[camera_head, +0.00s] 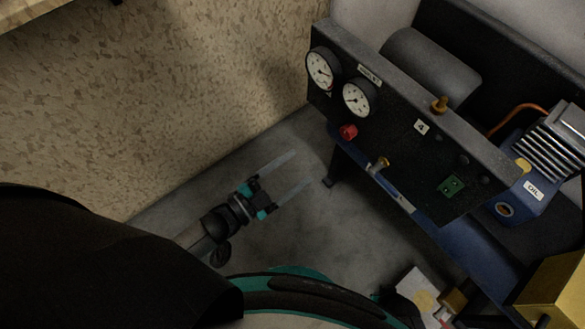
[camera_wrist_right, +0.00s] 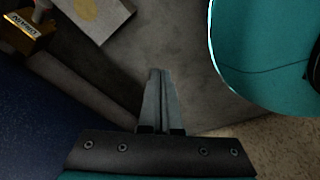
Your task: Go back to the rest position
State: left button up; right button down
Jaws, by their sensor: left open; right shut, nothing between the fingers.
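My left gripper (camera_head: 300,170) is open and empty in the head view, its two pale fingers pointing up and to the right over the grey floor sheet. It is apart from the machine to its right. My right gripper (camera_wrist_right: 160,75) shows in the right wrist view with its fingers together and nothing between them, above the grey sheet. In the head view my right gripper cannot be made out clearly; a dark arm part shows at the bottom right.
A dark compressor panel (camera_head: 400,135) with two gauges, a red knob (camera_head: 348,132) and a brass valve (camera_head: 380,164) stands at the right. A blue motor marked OIL (camera_head: 535,190) is behind it. Bare floor (camera_head: 330,235) lies between.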

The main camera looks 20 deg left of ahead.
dwell(0.3)
pick_arm(q)
jog(key=s+a+f+n+g+y+p, duration=0.1)
jog(key=a+f+n+g+y, duration=0.1)
jog(key=a+f+n+y, duration=0.5)
jog(key=s+a+f+n+g+y+p, duration=0.1)
jog(key=s+a+f+n+g+y, duration=0.1)
jog(key=s+f+g, duration=0.3)
jog(key=s+a+f+n+g+y+p, duration=0.1)
jog(key=s+a+f+g, duration=0.4)
jog(key=s+f, duration=0.8)
jog(key=s+n+y, duration=0.1)
jog(key=s+n, duration=0.1)
jog(key=s, duration=0.2)
jog(key=shift+s+a, duration=0.2)
pick_arm(e)
jog(key=s+d, duration=0.2)
jog(key=s, duration=0.1)
jog(key=s+d, duration=0.1)
jog(key=s, duration=0.1)
jog(key=shift+f, duration=0.25)
pick_arm(q)
jog(key=shift+f, duration=0.1)
